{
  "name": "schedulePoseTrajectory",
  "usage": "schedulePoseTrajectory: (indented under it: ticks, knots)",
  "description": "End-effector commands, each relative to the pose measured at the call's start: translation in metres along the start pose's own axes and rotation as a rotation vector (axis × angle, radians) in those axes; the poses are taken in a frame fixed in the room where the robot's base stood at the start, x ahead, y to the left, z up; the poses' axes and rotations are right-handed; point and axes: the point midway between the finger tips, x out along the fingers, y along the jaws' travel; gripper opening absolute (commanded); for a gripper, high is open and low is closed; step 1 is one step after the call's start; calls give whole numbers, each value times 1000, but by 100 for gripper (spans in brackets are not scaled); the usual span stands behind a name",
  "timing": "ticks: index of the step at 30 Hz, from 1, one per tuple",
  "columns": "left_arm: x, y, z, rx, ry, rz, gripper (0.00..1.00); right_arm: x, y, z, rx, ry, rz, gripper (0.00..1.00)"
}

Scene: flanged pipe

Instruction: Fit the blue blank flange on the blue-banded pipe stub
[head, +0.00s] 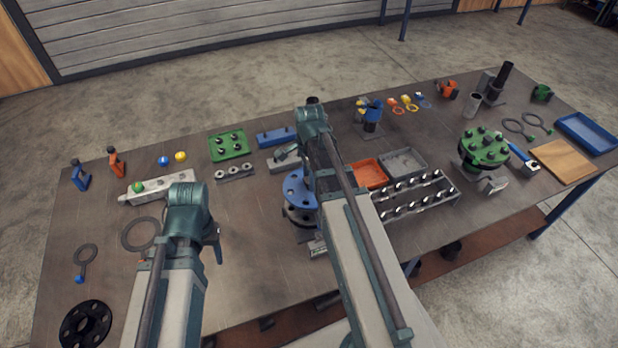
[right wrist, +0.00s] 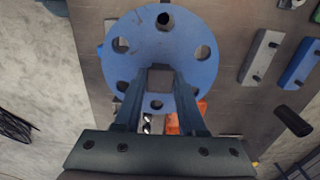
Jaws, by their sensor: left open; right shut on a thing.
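The blue blank flange (head: 296,188) is a round disc with a ring of holes. In the right wrist view it fills the upper middle (right wrist: 150,45). My right gripper (right wrist: 160,82) is shut on the small block at its centre. In the head view the flange is just above a dark round flange (head: 299,215), partly behind my right arm. I cannot tell whether the two touch or their holes line up, and I see no blue band on a stub there. My left gripper (head: 212,240) is open to the left, its fingers mostly hidden by its wrist.
Right of the flange are an orange bin (head: 368,174), a grey bin (head: 403,162) and a rack of bolts (head: 415,198). A green studded flange (head: 483,148) stands further right. A black flange (head: 86,324) lies front left. The table between my arms is mostly clear.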

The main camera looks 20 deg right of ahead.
Motion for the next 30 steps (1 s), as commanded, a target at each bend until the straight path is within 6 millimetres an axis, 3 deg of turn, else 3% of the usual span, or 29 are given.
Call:
schedulePoseTrajectory:
  ticks: [15, 30]
  knots:
    - [43, 4, -3, 10, 0, -2, 56, 44, 0, 0, 0, 0, 0, 0]
    - [45, 4, -3, 11, 0, -2, 56, 45, 0, 0, 0, 0, 0, 0]
